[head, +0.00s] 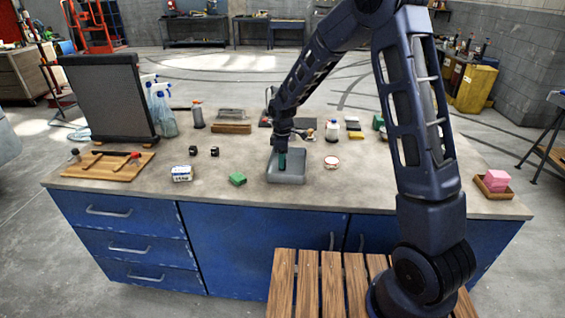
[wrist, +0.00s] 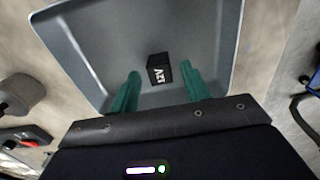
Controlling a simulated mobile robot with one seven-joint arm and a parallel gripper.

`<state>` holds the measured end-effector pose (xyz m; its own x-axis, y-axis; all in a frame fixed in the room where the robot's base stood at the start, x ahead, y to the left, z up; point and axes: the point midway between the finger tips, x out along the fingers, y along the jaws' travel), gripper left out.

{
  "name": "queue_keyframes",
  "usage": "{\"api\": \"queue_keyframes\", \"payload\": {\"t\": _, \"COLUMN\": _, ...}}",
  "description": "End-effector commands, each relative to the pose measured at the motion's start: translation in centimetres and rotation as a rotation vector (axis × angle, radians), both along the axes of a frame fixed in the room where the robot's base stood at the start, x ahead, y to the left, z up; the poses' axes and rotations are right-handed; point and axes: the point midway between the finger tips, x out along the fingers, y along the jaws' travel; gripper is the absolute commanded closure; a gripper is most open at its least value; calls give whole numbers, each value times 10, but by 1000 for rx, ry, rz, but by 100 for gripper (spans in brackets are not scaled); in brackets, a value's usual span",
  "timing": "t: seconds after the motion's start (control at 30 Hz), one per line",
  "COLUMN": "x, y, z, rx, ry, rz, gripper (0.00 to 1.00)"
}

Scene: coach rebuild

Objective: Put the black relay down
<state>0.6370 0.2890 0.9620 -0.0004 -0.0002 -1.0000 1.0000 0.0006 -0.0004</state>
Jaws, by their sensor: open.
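The black relay (wrist: 159,69), a small cube with white lettering, sits inside the grey tray (wrist: 85,40) in the wrist view. It appears to rest on the tray floor. My gripper (wrist: 160,72) is open, with one green finger on each side of the relay and a visible gap at each side. In the head view my gripper (head: 282,165) points down into the grey tray (head: 287,180), and I cannot make out the relay there.
Two small black cubes (head: 193,151) (head: 214,151) stand on the workbench left of the tray. A green block (head: 237,179) and a white-and-blue box (head: 182,173) are nearby. A round tin (head: 331,162) stands right of the tray.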

Motion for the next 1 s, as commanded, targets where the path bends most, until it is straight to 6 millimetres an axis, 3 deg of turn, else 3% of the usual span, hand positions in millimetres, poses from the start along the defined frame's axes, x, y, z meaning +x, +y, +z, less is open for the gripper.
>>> {"api": "queue_keyframes", "payload": {"t": 0.3, "x": 1, "y": 0, "z": 63, "rx": 2, "ry": -3, "rz": 0, "gripper": 53}}
{"api": "queue_keyframes", "payload": {"t": 0.5, "x": 0, "y": 0, "z": 91, "rx": 1, "ry": -1, "rz": 0, "gripper": 53}}
{"api": "queue_keyframes", "payload": {"t": 0.87, "x": 0, "y": -1, "z": 104, "rx": 0, "ry": -1, "rz": -2, "gripper": 53}}
{"api": "queue_keyframes", "payload": {"t": 1.0, "x": -1, "y": -14, "z": 115, "rx": 3, "ry": -12, "rz": -39, "gripper": 53}}
